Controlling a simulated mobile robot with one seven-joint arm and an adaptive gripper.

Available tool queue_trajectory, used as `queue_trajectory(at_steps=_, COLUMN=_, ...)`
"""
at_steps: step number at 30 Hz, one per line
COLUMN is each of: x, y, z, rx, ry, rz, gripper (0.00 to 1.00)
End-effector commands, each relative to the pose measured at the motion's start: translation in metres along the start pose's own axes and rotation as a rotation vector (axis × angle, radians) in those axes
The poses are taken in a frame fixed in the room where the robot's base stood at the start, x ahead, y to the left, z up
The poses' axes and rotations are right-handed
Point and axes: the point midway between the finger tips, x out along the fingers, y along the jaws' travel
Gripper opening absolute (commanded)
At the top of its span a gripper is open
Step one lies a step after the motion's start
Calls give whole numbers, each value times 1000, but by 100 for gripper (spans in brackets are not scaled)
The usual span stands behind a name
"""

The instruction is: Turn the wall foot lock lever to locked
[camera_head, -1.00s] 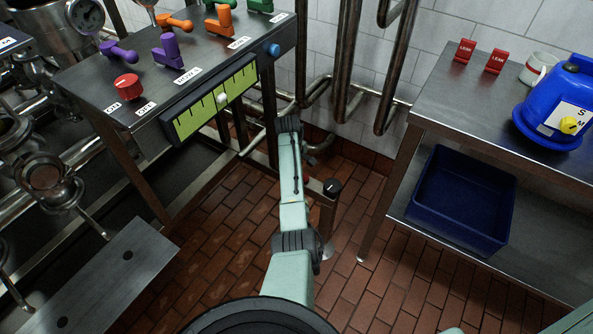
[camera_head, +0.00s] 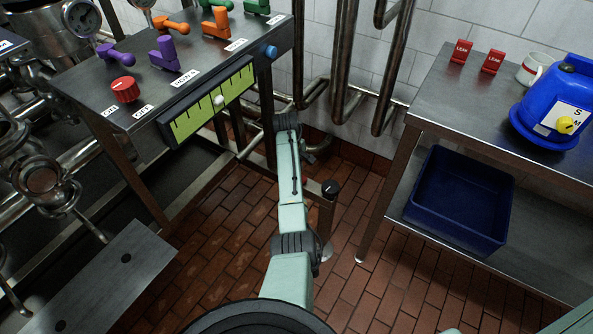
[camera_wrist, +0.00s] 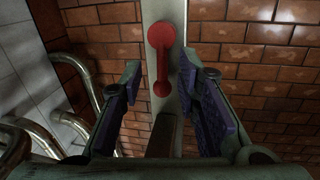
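A red lever (camera_wrist: 161,60) shows in the wrist view, mounted on a pale grey metal post or plate (camera_wrist: 166,12). It has a wide round end at the top and a narrower round end below. My gripper (camera_wrist: 163,88) is open, one finger on each side of the lever's lower end, with visible gaps to both. I cannot tell the depth between the fingers and the lever.
A console (camera_head: 85,78) with coloured levers and a red knob (camera_head: 125,89) stands left. A steel table (camera_head: 440,96) with red tags, a mug (camera_head: 534,69), a blue device (camera_head: 557,105) and a blue bin (camera_head: 460,200) stands right. Pipes (camera_head: 343,60) run along the wall. Brick floor lies between.

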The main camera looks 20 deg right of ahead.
Motion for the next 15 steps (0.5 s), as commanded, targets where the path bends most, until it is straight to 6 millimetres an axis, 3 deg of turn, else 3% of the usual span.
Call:
queue_trajectory(at_steps=9, x=-68, y=2, z=0, rx=1, ry=2, rz=4, gripper=30)
queue_trajectory(at_steps=15, x=-97, y=2, z=1, rx=2, ry=1, rz=5, gripper=30)
